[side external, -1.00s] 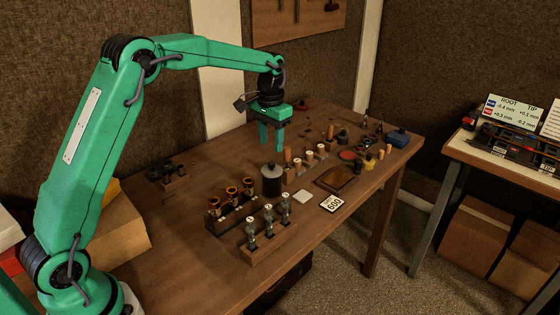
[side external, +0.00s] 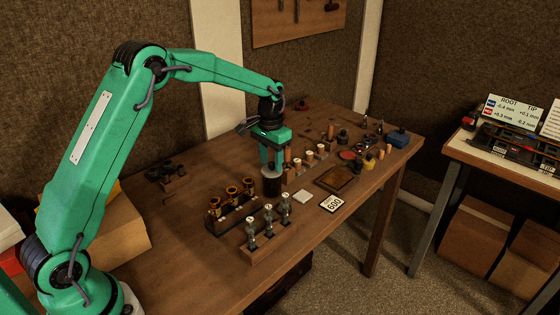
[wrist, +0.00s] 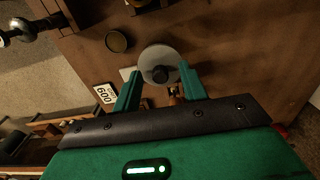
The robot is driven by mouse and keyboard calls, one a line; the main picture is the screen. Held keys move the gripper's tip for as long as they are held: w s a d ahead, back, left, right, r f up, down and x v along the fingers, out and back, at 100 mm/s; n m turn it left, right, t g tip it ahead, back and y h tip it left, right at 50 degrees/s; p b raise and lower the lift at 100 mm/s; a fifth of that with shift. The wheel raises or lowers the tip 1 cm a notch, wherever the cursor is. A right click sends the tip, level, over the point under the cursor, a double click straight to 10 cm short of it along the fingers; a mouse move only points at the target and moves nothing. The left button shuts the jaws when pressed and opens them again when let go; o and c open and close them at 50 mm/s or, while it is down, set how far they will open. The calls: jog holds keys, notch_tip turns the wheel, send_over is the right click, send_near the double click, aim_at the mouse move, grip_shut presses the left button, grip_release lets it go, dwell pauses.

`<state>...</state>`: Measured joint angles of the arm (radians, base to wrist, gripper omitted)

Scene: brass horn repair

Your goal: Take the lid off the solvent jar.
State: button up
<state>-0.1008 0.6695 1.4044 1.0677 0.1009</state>
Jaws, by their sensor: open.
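The solvent jar (side external: 272,187) is a dark cylinder standing upright on the bench. Its grey round lid with a dark knob (wrist: 160,73) is on it, seen from above in the wrist view. My gripper (side external: 271,166) is open and points down, with its fingers at about the height of the jar's top in the side view. In the wrist view my gripper (wrist: 160,72) has one green finger on each side of the lid's near part, with the knob between the tips. The fingers look empty, and I cannot tell whether either touches the lid.
A wooden block with several brass pieces (side external: 231,194) stands left of the jar. A rack of metal parts (side external: 267,232) is in front.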

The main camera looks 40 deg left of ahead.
aim_at(272, 164)
dwell(0.4)
grip_shut()
jog(key=shift+r, duration=0.15)
jog(key=shift+r, duration=0.5)
jog(key=r, duration=0.3)
jog(key=shift+s+d+r, duration=0.1)
jog(key=shift+d+r, duration=0.05)
jog(key=shift+d, duration=0.15)
jog(key=s+d+r, duration=0.4)
jog(key=d+r, duration=0.2)
jog(key=d, duration=0.4)
jog(key=shift+s+r, duration=0.2)
jog(key=shift+s, duration=0.2)
